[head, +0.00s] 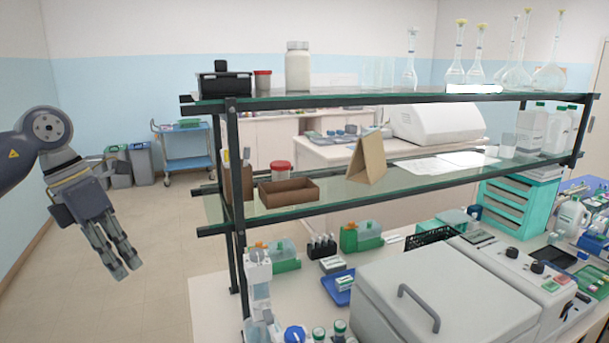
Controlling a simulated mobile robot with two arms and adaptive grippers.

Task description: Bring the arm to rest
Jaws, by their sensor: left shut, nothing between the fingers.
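My left gripper (124,268) hangs at the left of the head view, pointing down over open floor. Its fingers are together with nothing between them. It is well to the left of the shelf rack and the bench, touching neither. My right gripper is not in view.
A glass shelf rack (234,185) with a dark frame stands on the white bench (208,312), carrying flasks, a brown tray (288,192) and bottles. A grey lidded machine (390,285) sits on the bench. A blue cart (187,150) and bins (140,163) stand behind. The floor at left is clear.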

